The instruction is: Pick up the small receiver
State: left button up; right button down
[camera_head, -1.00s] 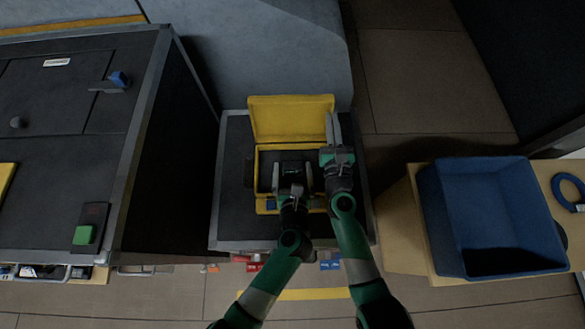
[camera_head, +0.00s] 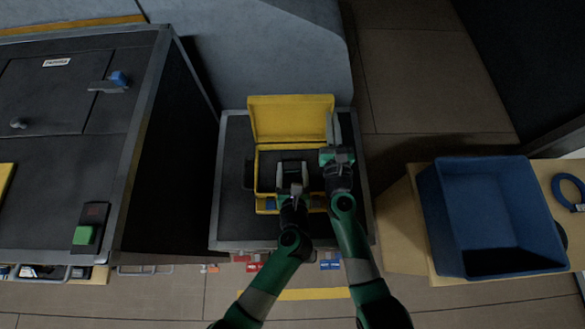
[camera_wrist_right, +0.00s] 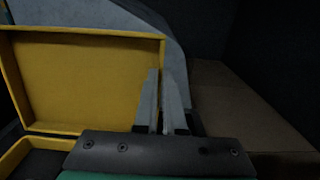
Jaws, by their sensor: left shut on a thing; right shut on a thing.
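The yellow case (camera_head: 264,203) stands open on a dark-topped cabinet, with its lid (camera_head: 290,118) raised at the back. My left gripper (camera_head: 292,172) reaches down into the case and is shut on the small receiver (camera_head: 292,166), a dark block mostly hidden by the fingers. The receiver is still within the case outline. My right gripper (camera_head: 333,128) is shut on the lid's right edge. In the right wrist view the fingers (camera_wrist_right: 163,100) stand on either side of the edge of the yellow lid (camera_wrist_right: 90,80).
A blue bin (camera_head: 490,215) stands on a tan table at the right, with a blue ring (camera_head: 568,190) beside it. A dark cabinet (camera_head: 60,130) with a green button (camera_head: 83,235) stands at the left. The cabinet top (camera_head: 230,225) around the case has little free room.

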aim_at(292, 172)
jog(key=c, duration=0.9)
grip_release()
pick_arm(q)
notch_tip(292, 172, up, 10)
jog(key=shift+f, duration=0.1)
pick_arm(e)
jog(key=shift+s, duration=0.15)
jog(key=s, duration=1.1)
jog(key=shift+s+d, duration=0.15)
jog(key=shift+s, duration=0.25)
